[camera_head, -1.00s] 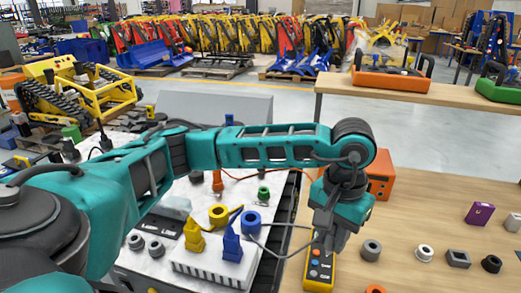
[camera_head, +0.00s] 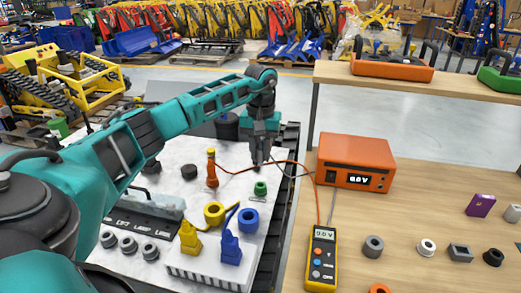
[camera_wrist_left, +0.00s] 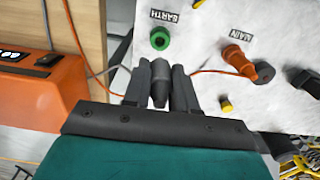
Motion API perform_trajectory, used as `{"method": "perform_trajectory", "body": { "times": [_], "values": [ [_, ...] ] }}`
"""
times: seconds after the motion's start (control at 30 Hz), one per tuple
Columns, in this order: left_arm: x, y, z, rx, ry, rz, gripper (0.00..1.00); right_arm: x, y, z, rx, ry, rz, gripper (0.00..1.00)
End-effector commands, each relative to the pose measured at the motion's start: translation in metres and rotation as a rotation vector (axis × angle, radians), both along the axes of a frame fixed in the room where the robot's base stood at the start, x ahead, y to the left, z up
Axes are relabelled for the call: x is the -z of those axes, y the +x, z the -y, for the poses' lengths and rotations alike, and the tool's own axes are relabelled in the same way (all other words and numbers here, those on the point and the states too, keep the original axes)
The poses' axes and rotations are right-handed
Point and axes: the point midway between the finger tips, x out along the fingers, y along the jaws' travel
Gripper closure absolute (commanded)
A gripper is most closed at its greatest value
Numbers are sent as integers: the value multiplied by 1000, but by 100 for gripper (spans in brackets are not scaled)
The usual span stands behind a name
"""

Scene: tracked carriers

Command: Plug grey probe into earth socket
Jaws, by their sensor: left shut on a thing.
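My left gripper (camera_head: 258,160) is shut on the grey probe (camera_wrist_left: 160,84), which sits between the two dark fingers in the left wrist view. The grey probe's tip points toward the green earth socket (camera_wrist_left: 160,38), labelled EARTH, and is apart from it. In the head view the earth socket (camera_head: 260,188) is on the white panel, just below the gripper. An orange probe (camera_wrist_left: 237,60) stands at the label MAIN, and it also shows in the head view (camera_head: 212,172). My right gripper is not in view.
A yellow multimeter (camera_head: 322,258) lies on the wooden table, with an orange box (camera_head: 355,162) behind it. Yellow and blue connectors (camera_head: 189,238) stand at the panel's front. Orange and grey cables run near my gripper. Several small parts (camera_head: 426,247) lie on the right.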

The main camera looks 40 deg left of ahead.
Motion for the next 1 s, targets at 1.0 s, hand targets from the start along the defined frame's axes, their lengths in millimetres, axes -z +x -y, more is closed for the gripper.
{"method": "perform_trajectory", "body": {
  "times": [1.0],
  "values": [
    [46, -1, 0, -10, 0, -1, 100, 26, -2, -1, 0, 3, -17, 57]
  ]
}}
